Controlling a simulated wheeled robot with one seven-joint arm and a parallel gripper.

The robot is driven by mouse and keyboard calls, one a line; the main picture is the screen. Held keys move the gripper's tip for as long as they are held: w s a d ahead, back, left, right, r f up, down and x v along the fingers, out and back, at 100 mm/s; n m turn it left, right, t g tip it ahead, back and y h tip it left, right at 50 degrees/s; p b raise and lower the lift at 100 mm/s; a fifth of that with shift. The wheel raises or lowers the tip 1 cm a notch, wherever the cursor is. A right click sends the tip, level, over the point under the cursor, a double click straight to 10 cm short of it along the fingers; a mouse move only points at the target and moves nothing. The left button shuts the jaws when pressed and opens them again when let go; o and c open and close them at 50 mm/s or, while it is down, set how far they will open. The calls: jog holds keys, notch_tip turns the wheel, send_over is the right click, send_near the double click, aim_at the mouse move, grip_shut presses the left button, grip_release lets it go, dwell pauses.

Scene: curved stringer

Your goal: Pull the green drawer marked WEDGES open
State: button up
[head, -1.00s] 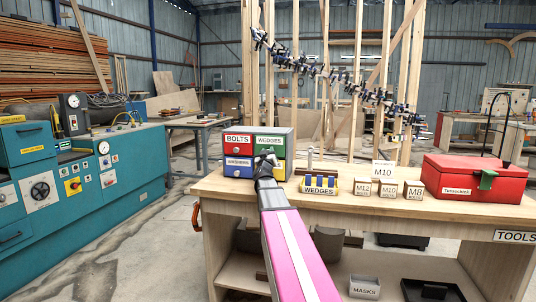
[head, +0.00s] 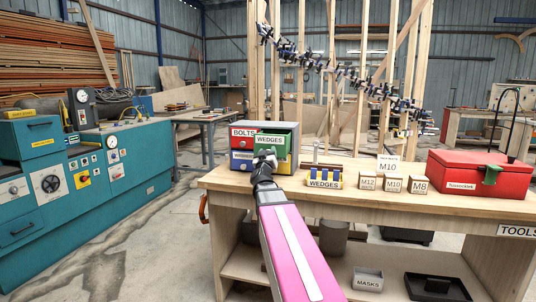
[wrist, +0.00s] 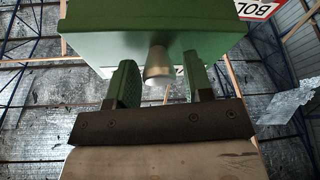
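The green drawer marked WEDGES (head: 272,141) is at the upper right of the small drawer cabinet (head: 297,136) and stands out in front of its neighbours, partly open. My gripper (head: 264,160) is at its front in the head view. In the wrist view the green drawer (wrist: 155,28) fills the top, and its pale round knob (wrist: 158,64) points down between my two green-padded fingers (wrist: 160,82). Gaps show between the knob and the fingers, wider on the right, so the fingers look open around it. The drawer's inside is hidden.
The red BOLTS drawer (head: 241,132) and a blue drawer (head: 242,155) are at the left, shut. On the workbench (head: 350,200), a WEDGES holder (head: 324,180), small labelled boxes (head: 394,184) and a red toolbox (head: 475,175) stand to the right. Floor is clear to the left.

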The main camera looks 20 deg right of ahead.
jog(key=shift+o, duration=0.3)
jog(key=v, duration=1)
jog(key=shift+s+a, duration=0.15)
jog(key=shift+s, duration=0.2)
jog(key=shift+f, duration=0.1)
jog(key=a+f+n+g+y, duration=0.3)
jog(key=a+f+y, duration=0.3)
jog(key=f, duration=0.5)
jog(key=a+f+n+g+y, duration=0.2)
jog(key=a+f+g+y, duration=0.3)
jog(key=f, duration=0.5)
jog(key=s+a+f+m+g, duration=0.2)
jog(key=s+f+g, duration=0.9)
jog(key=s+f, duration=0.6)
jog(key=shift+a+f+m+g, duration=0.2)
jog(key=shift+f+m+g, duration=0.15)
jog(key=shift+f, duration=0.55)
